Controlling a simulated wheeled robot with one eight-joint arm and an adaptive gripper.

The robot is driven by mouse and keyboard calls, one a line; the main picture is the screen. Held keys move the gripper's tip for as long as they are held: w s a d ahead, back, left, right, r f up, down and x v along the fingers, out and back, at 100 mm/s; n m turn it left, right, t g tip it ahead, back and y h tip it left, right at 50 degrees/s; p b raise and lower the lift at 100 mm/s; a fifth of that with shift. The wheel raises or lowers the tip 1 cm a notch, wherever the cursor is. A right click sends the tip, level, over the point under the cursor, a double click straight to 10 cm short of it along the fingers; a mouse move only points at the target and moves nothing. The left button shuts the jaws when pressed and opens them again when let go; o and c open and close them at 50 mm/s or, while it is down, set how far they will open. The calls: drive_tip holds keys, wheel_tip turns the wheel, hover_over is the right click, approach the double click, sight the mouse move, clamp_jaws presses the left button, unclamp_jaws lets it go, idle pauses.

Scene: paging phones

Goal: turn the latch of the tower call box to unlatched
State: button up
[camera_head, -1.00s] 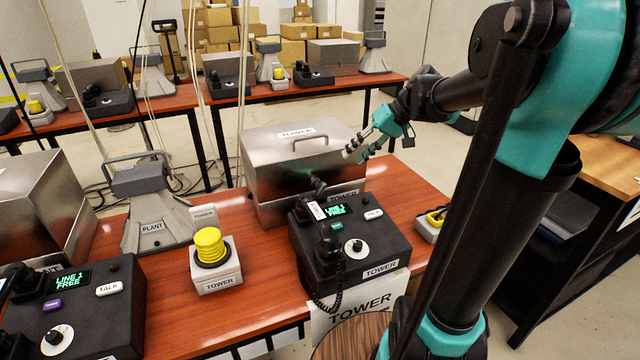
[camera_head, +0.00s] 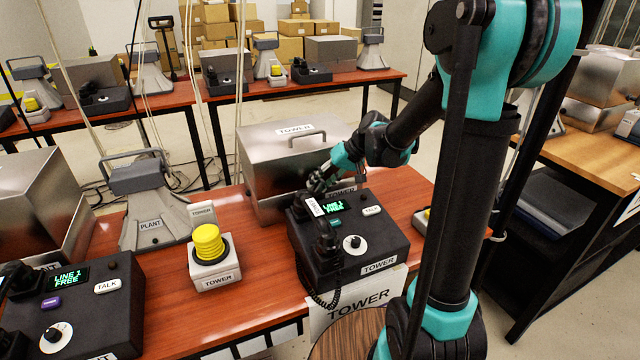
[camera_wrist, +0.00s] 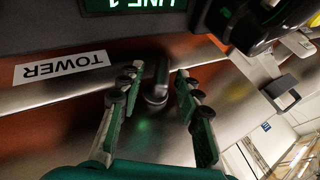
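The tower call box is a brushed steel box (camera_head: 268,168) with a TOWER label and a lid handle, at the middle of the red table in the head view. Its latch is a small dark knob with a lever (camera_wrist: 157,84) on the steel front in the wrist view, near a TOWER plate (camera_wrist: 60,67). My gripper (camera_head: 318,184) is in front of the box, above the back of the tower phone (camera_head: 375,240). In the wrist view my gripper (camera_wrist: 155,90) is open, its fingers on either side of the latch. I cannot tell whether they touch it.
The black tower phone stands close in front of the box, with its handset (camera_head: 326,240) on its left side. A yellow button on a TOWER base (camera_head: 214,275) stands to the left. A grey PLANT device (camera_head: 150,225) stands farther left.

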drive_tip(key=shift+a+f, duration=0.1)
drive_tip(key=shift+c, duration=0.2)
clamp_jaws()
drive_tip(key=shift+w+y, duration=0.1)
drive_tip(key=shift+y, duration=0.2)
drive_tip(key=y, duration=0.2)
drive_tip(key=shift+w+d+f+m+g+y, duration=0.1)
drive_tip(key=shift+d+f+m+g+y, duration=0.1)
drive_tip(key=shift+m+g+y, duration=0.15)
drive_tip(key=shift+f+m+g+y, duration=0.1)
drive_tip(key=shift+m+g+y, duration=0.25)
drive_tip(key=shift+y, duration=0.8)
drive_tip(key=shift+m+g+y, duration=0.2)
drive_tip(key=shift+m+y, duration=0.2)
drive_tip(key=shift+y, duration=0.7)
